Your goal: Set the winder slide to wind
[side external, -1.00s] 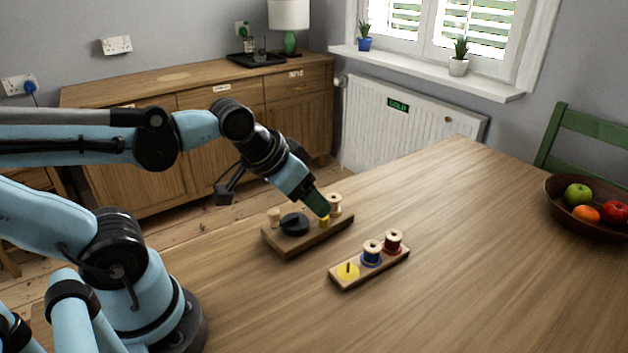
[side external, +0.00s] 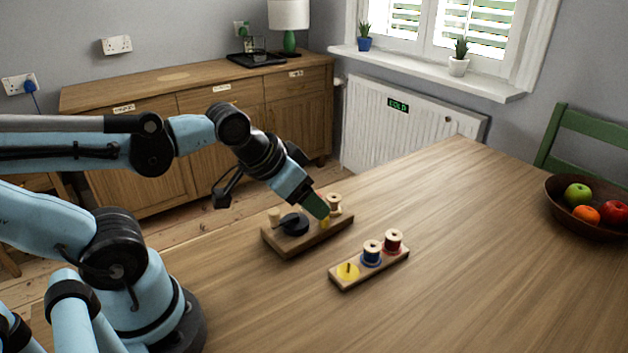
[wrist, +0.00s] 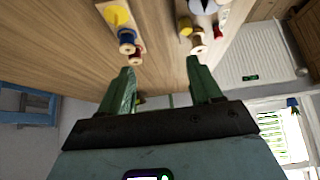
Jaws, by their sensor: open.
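The winder (side external: 274,240) is a wooden board on the table with a black round part, a pale peg at its left end, a yellow piece (side external: 325,222) and a pale wooden spool (side external: 335,203) at its right end. I cannot tell which part is the slide or how it is set. My gripper (side external: 318,208) has green fingers and tilts down over the right part of the winder, close to the yellow piece, partly hiding it. In the wrist view my gripper (wrist: 161,78) is open with nothing between its fingers; the winder's yellow piece (wrist: 185,27) shows beyond the right finger.
A small wooden rack (side external: 345,284) in front of the winder has a yellow disc with a peg, a blue spool (side external: 371,254) and a red spool (side external: 393,242). A fruit bowl (side external: 592,225) stands at the right. The table between is clear.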

